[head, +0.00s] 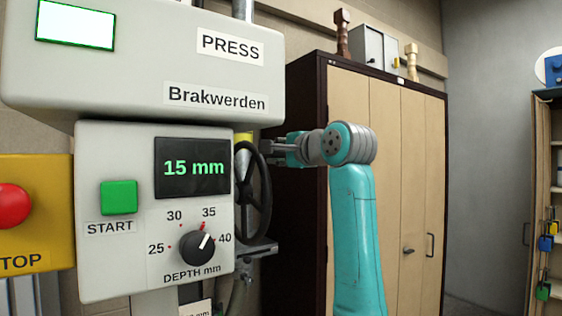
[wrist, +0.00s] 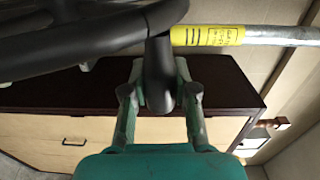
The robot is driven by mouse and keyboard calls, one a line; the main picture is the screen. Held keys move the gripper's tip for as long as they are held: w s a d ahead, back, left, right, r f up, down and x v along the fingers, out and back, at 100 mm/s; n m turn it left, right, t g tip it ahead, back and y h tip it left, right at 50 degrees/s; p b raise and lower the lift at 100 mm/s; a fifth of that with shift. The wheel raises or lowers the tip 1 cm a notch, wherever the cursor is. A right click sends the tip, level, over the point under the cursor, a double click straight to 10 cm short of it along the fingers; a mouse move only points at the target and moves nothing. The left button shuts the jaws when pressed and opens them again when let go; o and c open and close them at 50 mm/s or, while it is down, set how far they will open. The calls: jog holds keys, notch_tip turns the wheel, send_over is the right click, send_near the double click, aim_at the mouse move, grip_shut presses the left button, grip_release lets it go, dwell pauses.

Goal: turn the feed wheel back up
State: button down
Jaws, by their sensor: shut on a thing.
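The feed wheel (head: 266,192) is a black spoked handwheel at the right side of the press, seen nearly edge-on in the head view. In the wrist view its dark rim (wrist: 90,40) crosses the upper left. My gripper (head: 270,148) reaches in from the right at the wheel's upper part. In the wrist view, my gripper (wrist: 160,95) has its two fingers on either side of a black rounded part of the wheel (wrist: 160,75), shut on it. The exact contact faces are partly hidden. The press display (head: 193,168) reads 15 mm.
The press (head: 130,130) carries a green START button (head: 118,197) and a depth knob (head: 198,248) pointing between 35 and 40. A red stop button (head: 12,205) is at the left. A tall cabinet (head: 375,130) stands behind my arm. A yellow-labelled metal bar (wrist: 270,36) runs close above the gripper.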

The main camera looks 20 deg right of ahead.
jog(key=shift+w+a+r, duration=0.25)
jog(key=shift+w+r, duration=0.3)
jog(key=shift+w, duration=0.2)
jog(key=c, duration=0.9)
grip_release()
jog(key=v, duration=1.2)
